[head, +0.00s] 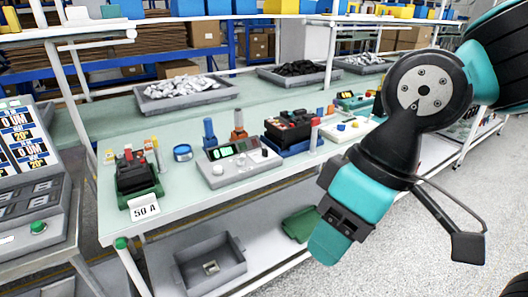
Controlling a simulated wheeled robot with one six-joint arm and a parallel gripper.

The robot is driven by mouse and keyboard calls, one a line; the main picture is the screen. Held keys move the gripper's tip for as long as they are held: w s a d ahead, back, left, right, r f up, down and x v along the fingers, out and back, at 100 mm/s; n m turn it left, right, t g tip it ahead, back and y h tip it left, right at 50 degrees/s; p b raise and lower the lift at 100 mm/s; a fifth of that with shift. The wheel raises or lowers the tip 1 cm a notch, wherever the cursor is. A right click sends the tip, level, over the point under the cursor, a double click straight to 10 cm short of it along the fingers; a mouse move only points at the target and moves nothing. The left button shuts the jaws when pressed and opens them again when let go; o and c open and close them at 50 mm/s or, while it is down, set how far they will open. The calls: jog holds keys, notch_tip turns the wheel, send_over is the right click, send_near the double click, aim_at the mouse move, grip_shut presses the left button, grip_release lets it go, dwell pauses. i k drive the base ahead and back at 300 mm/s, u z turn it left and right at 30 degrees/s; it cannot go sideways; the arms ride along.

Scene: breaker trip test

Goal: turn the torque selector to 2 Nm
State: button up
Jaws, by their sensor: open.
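A grey test unit (238,163) with a lit green display stands on the green-topped bench. Small knobs and buttons show on its front, but I cannot read any torque marking or tell which one is the torque selector. A blue-handled tool (209,132) and an orange-handled tool (239,124) stand upright behind it. My gripper (332,246) hangs at the right, in front of the bench edge, pointing down and apart from the unit. It is open, seen from the side, with nothing visible in it.
A black breaker in a green holder (138,180) with a "50 A" card (145,211) is at the left. A blue tape roll (182,152) lies nearby. A black device in a blue tray (292,133) sits right of the unit. A grey bin (211,263) is on the lower shelf.

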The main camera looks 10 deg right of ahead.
aim_at(265, 152)
jog(key=i, duration=0.9)
